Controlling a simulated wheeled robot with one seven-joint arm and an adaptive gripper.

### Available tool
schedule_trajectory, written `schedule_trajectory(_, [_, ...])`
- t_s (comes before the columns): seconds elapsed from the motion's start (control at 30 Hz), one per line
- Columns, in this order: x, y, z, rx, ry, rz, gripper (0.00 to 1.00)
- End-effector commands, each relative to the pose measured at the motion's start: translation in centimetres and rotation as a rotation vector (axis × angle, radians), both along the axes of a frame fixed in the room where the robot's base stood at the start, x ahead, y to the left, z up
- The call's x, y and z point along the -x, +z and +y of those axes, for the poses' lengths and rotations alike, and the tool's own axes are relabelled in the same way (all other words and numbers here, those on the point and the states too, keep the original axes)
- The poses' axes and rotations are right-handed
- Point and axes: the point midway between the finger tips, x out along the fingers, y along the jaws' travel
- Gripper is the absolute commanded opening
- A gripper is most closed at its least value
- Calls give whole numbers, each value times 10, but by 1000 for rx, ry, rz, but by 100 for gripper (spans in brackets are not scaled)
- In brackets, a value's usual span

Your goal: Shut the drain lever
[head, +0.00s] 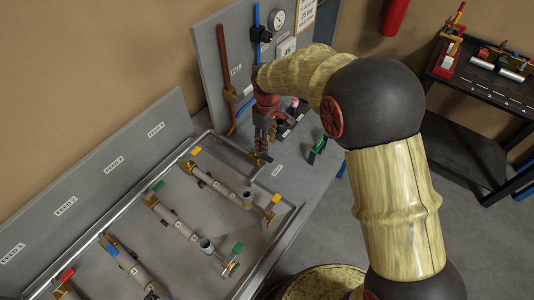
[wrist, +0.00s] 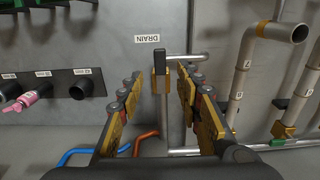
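The DRAIN label (wrist: 146,38) is on the grey panel in the wrist view. Just below and right of it is the drain valve (wrist: 160,82), brass with a dark upright piece on top, on a grey pipe. I cannot tell which way its lever is turned. My gripper (wrist: 160,73) is open, with one finger on each side of the valve and visible gaps between. In the head view my gripper (head: 261,148) points down at the back right corner of the tray, and the brass drain valve (head: 262,157) shows partly at its tips.
In the wrist view a white pipe (wrist: 250,65) stands close on the right, and black ports (wrist: 80,83), one with a pink plug, sit left. A green item (head: 318,148) lies on the bench.

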Motion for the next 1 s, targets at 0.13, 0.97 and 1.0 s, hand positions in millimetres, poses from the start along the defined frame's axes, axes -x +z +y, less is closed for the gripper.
schedule_trajectory(0.13, [1,-20,0,1,-1,3,35])
schedule_trajectory(0.97, [1,-74,0,1,-3,1,30])
schedule_trajectory(1.0, [1,-74,0,1,-3,1,27])
